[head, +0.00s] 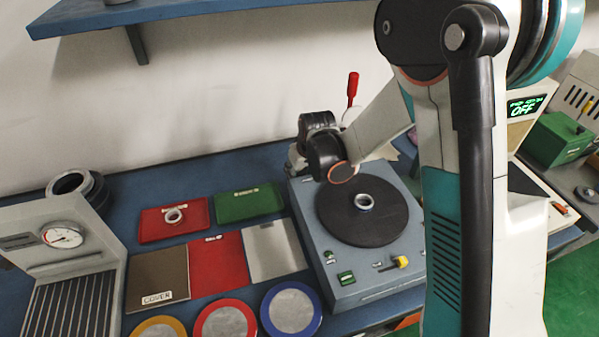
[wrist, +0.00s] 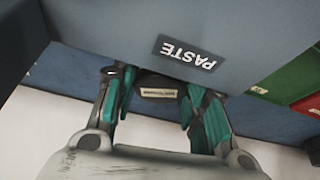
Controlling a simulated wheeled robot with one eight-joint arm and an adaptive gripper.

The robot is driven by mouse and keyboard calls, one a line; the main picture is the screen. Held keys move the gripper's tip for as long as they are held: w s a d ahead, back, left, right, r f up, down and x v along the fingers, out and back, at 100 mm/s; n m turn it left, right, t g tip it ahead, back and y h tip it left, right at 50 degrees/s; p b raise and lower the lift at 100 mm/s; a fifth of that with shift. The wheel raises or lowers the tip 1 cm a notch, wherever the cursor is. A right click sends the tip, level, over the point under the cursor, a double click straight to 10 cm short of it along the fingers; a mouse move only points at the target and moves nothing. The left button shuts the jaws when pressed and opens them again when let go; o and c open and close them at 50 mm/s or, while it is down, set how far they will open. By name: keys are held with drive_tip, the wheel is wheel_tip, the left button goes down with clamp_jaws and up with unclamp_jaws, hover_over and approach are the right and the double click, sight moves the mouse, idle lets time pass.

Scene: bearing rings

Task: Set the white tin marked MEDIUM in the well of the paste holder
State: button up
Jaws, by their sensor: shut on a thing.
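In the wrist view, my gripper (wrist: 156,86) is shut on a small tin (wrist: 158,93). The tin has a pale label with dark lettering too small to read, so I cannot confirm MEDIUM. A black plate marked PASTE (wrist: 187,53) shows upside down on a blue-grey surface just beyond the fingers. No open well is visible, and I cannot tell the gap between tin and surface. In the head view, my wrist is at the far left corner of the grey-blue machine (head: 345,285). The fingers and tin are mostly hidden there.
The machine has a dark round plate (head: 340,222) with a metal ring (head: 363,202) on it. A red-handled tool (head: 352,88) stands behind. Red (head: 150,228) and green (head: 262,201) trays lie left of it. A gauge stand (head: 62,237) is at far left, under a blue shelf (head: 190,8).

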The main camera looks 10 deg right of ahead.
drive_tip(key=shift+f, duration=0.2)
drive_tip(key=o, duration=1.3)
drive_tip(key=shift+r, duration=0.1)
